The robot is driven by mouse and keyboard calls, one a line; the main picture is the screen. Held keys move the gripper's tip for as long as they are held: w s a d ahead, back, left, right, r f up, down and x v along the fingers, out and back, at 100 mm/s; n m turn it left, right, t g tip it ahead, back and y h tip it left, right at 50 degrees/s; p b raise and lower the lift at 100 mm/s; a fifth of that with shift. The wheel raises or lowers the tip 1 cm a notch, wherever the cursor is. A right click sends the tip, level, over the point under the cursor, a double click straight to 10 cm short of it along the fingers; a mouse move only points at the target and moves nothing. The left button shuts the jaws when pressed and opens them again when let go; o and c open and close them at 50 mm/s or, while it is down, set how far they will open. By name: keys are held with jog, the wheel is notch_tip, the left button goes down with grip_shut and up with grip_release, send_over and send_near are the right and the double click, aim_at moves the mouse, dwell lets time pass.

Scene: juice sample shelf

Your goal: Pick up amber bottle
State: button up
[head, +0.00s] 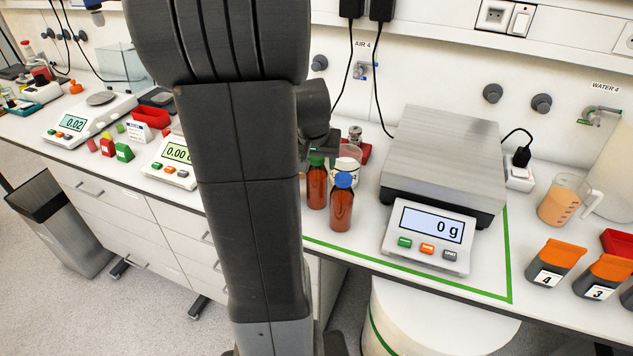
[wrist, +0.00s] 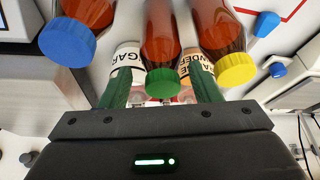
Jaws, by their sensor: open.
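Several amber bottles with coloured caps stand on the bench. The green-capped amber bottle (head: 316,187) stands left of the blue-capped amber bottle (head: 341,210) in the head view. In the wrist view the green-capped bottle (wrist: 162,45) lies between the fingers of my gripper (wrist: 160,90), with a gap on both sides. The blue-capped bottle (wrist: 75,30) is outside the left finger. A yellow-capped amber bottle (wrist: 225,45) is outside the right finger; in the head view my arm mostly hides that area. My gripper is open and holds nothing.
White labelled jars (wrist: 122,62) stand close by the bottles; one shows in the head view (head: 348,160). A large scale (head: 440,150) reading 0 g stands to the right. Farther right are a beaker (head: 565,200) and orange-lidded containers (head: 556,262). The bench's front edge is close to the bottles.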

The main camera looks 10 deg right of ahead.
aim_at(317, 171)
jog(key=shift+p+x, duration=0.5)
jog(key=shift+x, duration=2.1)
jog(key=shift+s+a, duration=0.15)
jog(key=c, duration=0.8)
